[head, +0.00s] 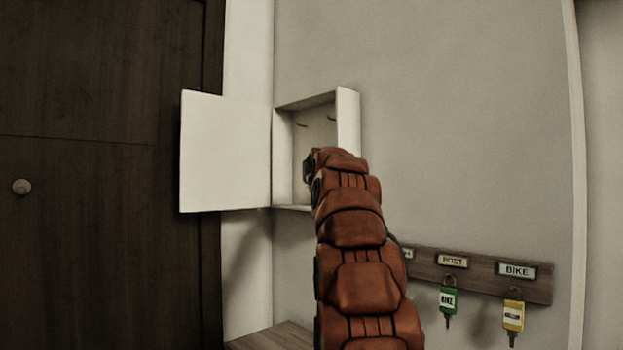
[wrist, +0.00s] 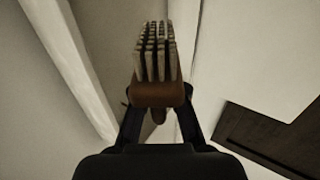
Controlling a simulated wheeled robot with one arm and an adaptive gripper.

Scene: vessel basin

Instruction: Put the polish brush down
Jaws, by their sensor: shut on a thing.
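In the wrist view, my gripper (wrist: 158,104) is shut on the polish brush (wrist: 157,93). The brush has a brown wooden body and a block of pale and dark bristles pointing up in the picture. In the head view, my arm reaches up toward an open white wall cabinet. My gripper and the brush are hidden behind the arm there. No surface shows touching the brush in the wrist view.
The white cabinet (head: 283,160) has small hooks inside, and its door (head: 226,152) stands open to the left. A wooden key board (head: 484,267) with labels holds a green-tagged key (head: 448,299) and a yellow-tagged key (head: 513,315). A wooden top (head: 275,337) shows below. A dark door (head: 90,190) stands left.

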